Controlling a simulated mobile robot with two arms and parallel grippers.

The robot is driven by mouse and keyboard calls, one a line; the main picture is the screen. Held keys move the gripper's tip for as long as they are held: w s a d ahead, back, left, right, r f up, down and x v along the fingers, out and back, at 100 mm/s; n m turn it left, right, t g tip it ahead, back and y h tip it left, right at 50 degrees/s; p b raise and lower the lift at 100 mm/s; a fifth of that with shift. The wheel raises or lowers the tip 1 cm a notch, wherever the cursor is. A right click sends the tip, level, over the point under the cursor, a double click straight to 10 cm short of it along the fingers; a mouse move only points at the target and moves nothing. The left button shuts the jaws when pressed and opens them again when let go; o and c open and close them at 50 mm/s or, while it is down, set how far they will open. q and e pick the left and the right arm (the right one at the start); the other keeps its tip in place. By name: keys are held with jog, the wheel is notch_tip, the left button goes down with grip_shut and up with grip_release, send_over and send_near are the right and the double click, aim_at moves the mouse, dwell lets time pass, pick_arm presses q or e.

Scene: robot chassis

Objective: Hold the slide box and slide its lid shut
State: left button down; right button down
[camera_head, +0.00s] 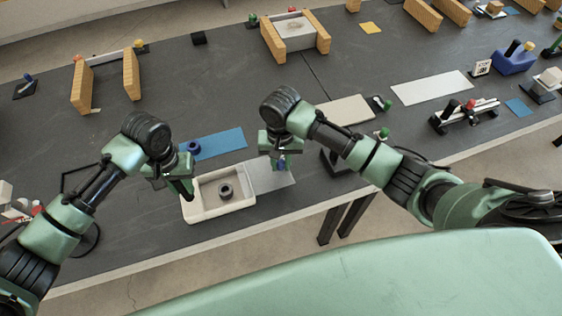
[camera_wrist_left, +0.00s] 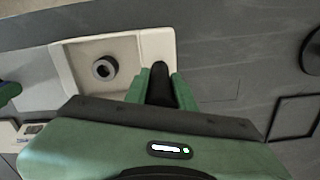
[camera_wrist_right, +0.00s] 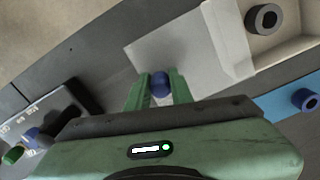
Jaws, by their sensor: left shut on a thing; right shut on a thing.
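The cream slide box (camera_head: 222,210) sits on the dark table, open at the top, with a dark ring (camera_head: 226,191) inside; both also show in the left wrist view. Its grey lid (camera_head: 265,176) sticks out to the right of the box, leaving most of the inside uncovered. My right gripper (camera_head: 281,165) is shut on the blue knob (camera_wrist_right: 160,85) of the lid (camera_wrist_right: 190,62).
A blue mat (camera_head: 220,144) with a blue ring (camera_head: 193,147) lies just behind the box. A pale board (camera_head: 345,110) and a dark stand (camera_head: 335,163) are to the right. The table's front edge runs close in front of the box.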

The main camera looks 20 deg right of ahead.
pick_arm(q)
jog(key=shift+s+f, duration=0.3)
pick_arm(e)
jog(key=a, duration=1.2)
jog(key=shift+a, duration=0.3)
jog(key=c, duration=1.2)
grip_release()
jog(key=shift+a, duration=0.1)
jog(key=shift+c, duration=0.2)
jog(key=shift+r, duration=0.1)
notch_tip(320, 180, up, 12)
